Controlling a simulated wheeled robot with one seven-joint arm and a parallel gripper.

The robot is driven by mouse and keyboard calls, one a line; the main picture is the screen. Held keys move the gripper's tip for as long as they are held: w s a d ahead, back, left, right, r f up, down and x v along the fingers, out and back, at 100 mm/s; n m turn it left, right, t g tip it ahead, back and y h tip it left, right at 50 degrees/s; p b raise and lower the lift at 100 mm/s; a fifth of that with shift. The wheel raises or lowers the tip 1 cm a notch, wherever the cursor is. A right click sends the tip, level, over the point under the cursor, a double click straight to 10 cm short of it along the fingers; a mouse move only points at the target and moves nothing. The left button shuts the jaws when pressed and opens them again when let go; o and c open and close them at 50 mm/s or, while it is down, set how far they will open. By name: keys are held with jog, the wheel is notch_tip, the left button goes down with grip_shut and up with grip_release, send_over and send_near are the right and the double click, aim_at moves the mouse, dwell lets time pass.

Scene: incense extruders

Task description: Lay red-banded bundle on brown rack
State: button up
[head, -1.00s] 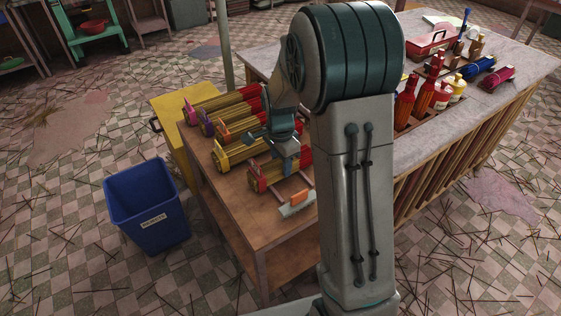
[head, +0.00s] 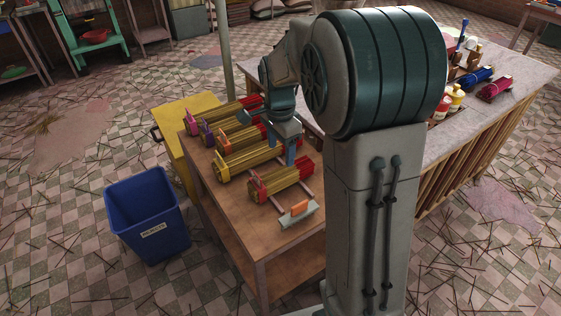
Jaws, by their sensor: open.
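The front bundle of yellow sticks with a red band and red tips (head: 280,182) lies across two pale brownish rails on the wooden table. I take this to be the red-banded bundle; the rails (head: 277,204) may be part of the brown rack, which I cannot make out clearly. My gripper (head: 291,158) is open, pointing down just behind and above this bundle, near its right half. I see nothing held between the fingers.
Other bundles, including the yellow-banded one (head: 245,157), lie close behind. A blue bin (head: 148,215) stands on the floor at left. A yellow cabinet (head: 180,125) stands behind the wooden table (head: 250,225). A grey-topped table with bottles (head: 455,98) is at right.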

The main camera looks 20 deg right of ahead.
jog(key=s+r+n+t, duration=0.2)
jog(key=s+r+n, duration=0.1)
jog(key=s+n, duration=1.1)
jog(key=shift+s+a+r+t, duration=0.3)
jog(key=shift+s+a+r, duration=0.15)
jog(key=shift+s, duration=2.9)
